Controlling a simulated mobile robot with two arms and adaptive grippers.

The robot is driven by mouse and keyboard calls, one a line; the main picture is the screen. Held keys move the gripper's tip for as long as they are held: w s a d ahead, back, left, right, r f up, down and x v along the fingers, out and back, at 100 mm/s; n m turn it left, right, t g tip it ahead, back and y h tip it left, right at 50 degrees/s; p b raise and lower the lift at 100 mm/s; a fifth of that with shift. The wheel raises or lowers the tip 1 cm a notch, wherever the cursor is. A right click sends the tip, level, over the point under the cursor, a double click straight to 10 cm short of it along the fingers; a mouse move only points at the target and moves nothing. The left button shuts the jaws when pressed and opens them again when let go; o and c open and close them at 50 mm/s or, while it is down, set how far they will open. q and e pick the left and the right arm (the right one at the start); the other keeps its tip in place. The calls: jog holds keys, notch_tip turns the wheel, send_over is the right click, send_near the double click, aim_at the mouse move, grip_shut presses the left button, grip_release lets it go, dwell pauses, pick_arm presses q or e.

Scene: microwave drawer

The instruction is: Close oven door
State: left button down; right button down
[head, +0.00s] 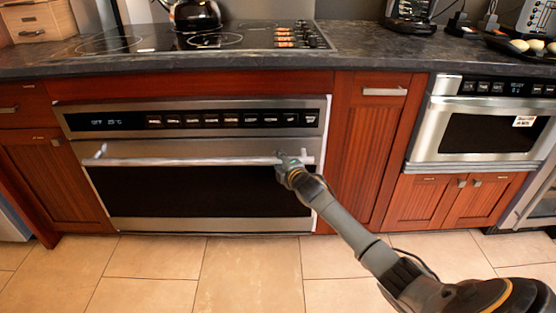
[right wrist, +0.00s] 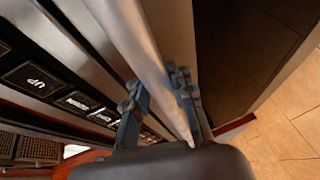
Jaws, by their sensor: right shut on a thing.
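The oven (head: 190,170) is built into the red wood cabinets under the cooktop. Its door stands upright, close against the frame, with a dark glass window (head: 190,191). I cannot tell whether a small gap is left at its top edge. A long silver handle (head: 190,161) runs across the top of the door. My right gripper (head: 288,161) is at the right end of the handle. In the right wrist view its fingers (right wrist: 159,92) sit on both sides of the handle bar (right wrist: 140,45), shut on it. My left gripper is not in view.
A control panel (head: 190,121) with buttons is above the oven door. A microwave (head: 490,125) is built in at the right. A kettle (head: 195,14) stands on the cooktop (head: 120,43). The tiled floor (head: 200,270) in front of the oven is clear.

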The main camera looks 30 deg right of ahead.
jog(key=shift+w+d+r, duration=0.1)
jog(key=shift+d+r, duration=0.05)
jog(key=shift+r, duration=0.05)
jog(key=c, duration=1.2)
grip_release()
jog(key=shift+o, duration=0.2)
jog(key=shift+s, duration=0.45)
jog(key=v, duration=1.1)
